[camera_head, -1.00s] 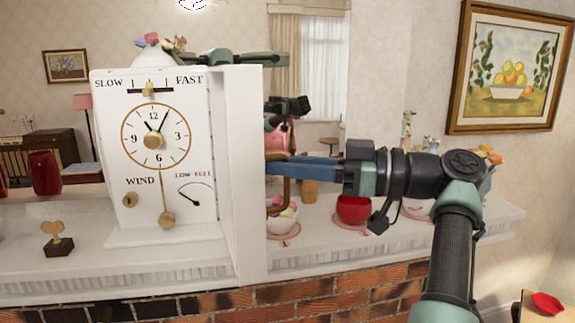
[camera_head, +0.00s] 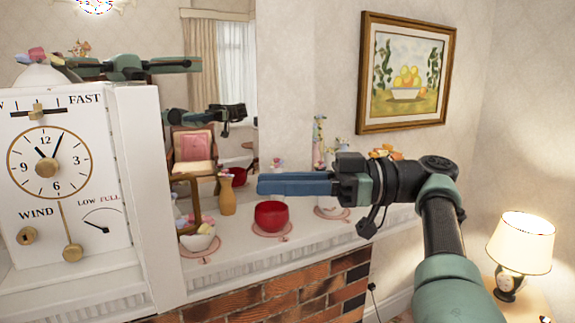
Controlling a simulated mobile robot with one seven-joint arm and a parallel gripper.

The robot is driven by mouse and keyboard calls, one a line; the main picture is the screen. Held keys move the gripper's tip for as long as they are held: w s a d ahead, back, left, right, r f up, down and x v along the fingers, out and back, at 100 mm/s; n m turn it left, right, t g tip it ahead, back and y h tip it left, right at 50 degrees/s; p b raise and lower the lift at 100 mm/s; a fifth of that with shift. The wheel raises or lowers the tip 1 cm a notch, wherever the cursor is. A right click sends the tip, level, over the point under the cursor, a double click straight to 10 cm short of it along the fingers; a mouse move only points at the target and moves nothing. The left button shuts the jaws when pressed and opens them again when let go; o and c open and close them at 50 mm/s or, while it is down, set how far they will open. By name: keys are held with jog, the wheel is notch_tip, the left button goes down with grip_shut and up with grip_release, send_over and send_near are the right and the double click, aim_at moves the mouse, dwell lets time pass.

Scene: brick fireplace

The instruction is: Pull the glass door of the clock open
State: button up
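The white clock (camera_head: 20,200) stands at the left on the mantel, its dial and brass knobs uncovered. Its door (camera_head: 148,190) is swung out toward me and shows nearly edge-on as a tall white frame to the right of the dial. The glass itself cannot be made out. A brass handle (camera_head: 193,205) sticks out on the frame's right side. My gripper (camera_head: 262,184), with blue fingers pointing left, is to the right of the handle and apart from it. It holds nothing that I can see. The fingers overlap in this view, so their gap is hidden.
A mirror stands behind. A lit lamp (camera_head: 520,242) is at the lower right.

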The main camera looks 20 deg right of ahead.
jog(key=p, duration=0.1)
jog(key=d+p, duration=0.1)
jog(key=p, duration=0.1)
jog(key=shift+s+r, duration=0.1)
jog(key=shift+s, duration=0.2)
jog(key=w+f+m+t+h, duration=0.4)
jog(key=w+m+t+h, duration=0.45)
jog(key=w+h, duration=0.35)
jog(key=s+a+r+m+t+h, duration=0.25)
jog(key=s+a+r+t, duration=0.25)
jog(key=s+r, duration=0.35)
jog(key=s+a+r+m+t+h, duration=0.25)
jog(key=s+a+r+t, duration=0.3)
jog(key=s+r, duration=0.35)
jog(key=s+a+r+m+t, duration=0.1)
jog(key=s+r+t, duration=0.1)
jog(key=s, duration=0.3)
jog(key=s+a+r+t, duration=0.1)
jog(key=s+r+t, duration=0.1)
jog(key=s+r, duration=0.2)
jog(key=shift+s+r+m, duration=0.35)
jog(key=shift+s+r, duration=0.05)
jog(key=shift+s, duration=0.8)
